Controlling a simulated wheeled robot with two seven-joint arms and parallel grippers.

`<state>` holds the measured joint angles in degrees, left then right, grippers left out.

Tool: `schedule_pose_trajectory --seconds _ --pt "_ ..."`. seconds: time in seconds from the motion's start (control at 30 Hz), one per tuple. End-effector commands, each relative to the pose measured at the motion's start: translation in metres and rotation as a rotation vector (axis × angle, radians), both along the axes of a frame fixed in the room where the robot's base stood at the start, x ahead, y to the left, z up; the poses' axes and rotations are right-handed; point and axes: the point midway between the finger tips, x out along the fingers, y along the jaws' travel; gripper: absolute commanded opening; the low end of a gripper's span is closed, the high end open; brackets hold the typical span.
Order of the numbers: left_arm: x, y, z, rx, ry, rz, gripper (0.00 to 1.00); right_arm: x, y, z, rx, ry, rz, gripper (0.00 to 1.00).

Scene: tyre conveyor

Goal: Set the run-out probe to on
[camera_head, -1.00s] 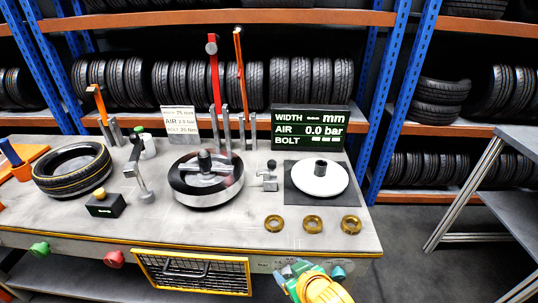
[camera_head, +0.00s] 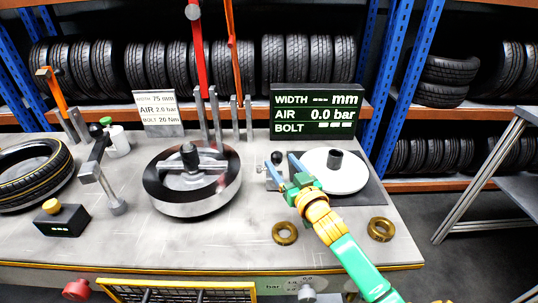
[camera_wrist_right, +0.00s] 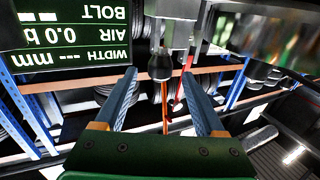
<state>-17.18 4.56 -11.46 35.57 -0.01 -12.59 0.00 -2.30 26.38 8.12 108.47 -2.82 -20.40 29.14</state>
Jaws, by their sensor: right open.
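A small metal fixture with a black ball knob (camera_head: 277,158), which looks like the run-out probe, stands on the bench between the dark round wheel fixture (camera_head: 190,205) and the white disc (camera_head: 345,180). My right gripper (camera_head: 281,165) is open, with its two blue fingers at this fixture, partly hiding it. In the right wrist view, the knob (camera_wrist_right: 160,64) shows between the spread fingertips (camera_wrist_right: 160,74), and neither finger visibly touches it. The probe's on or off setting cannot be read. My left gripper is not in view.
A dark display (camera_head: 317,110) reads 0.0 bar behind the white disc. Upright metal posts (camera_head: 225,118) stand behind the wheel fixture. A tyre (camera_head: 30,175) and a yellow-button box (camera_head: 62,218) are at the left. Brass rings (camera_head: 381,229) lie near the front edge.

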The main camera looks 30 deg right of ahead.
Motion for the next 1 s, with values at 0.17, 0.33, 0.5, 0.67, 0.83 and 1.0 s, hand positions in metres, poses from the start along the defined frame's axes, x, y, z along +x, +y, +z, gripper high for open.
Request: schedule_pose_trajectory --seconds 0.17,0.33,0.5,0.67,0.83,1.0 --pt "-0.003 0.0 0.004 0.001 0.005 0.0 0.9 0.029 -0.005 0.003 -0.001 -0.001 -0.002 0.72" --pt "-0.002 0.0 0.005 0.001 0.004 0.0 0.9 0.054 -0.009 0.003 -0.001 -0.001 -0.001 0.72" --pt "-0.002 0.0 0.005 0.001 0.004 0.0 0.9 0.066 -0.01 0.002 -0.001 0.0 -0.001 0.72" --pt "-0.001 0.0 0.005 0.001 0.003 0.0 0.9 0.067 -0.01 0.002 -0.002 0.001 0.0 0.72" --pt "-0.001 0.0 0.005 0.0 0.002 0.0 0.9 0.067 -0.01 0.002 -0.001 0.001 0.0 0.5" --pt "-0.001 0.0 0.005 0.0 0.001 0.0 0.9 0.067 -0.01 0.002 -0.001 0.001 0.0 0.04"
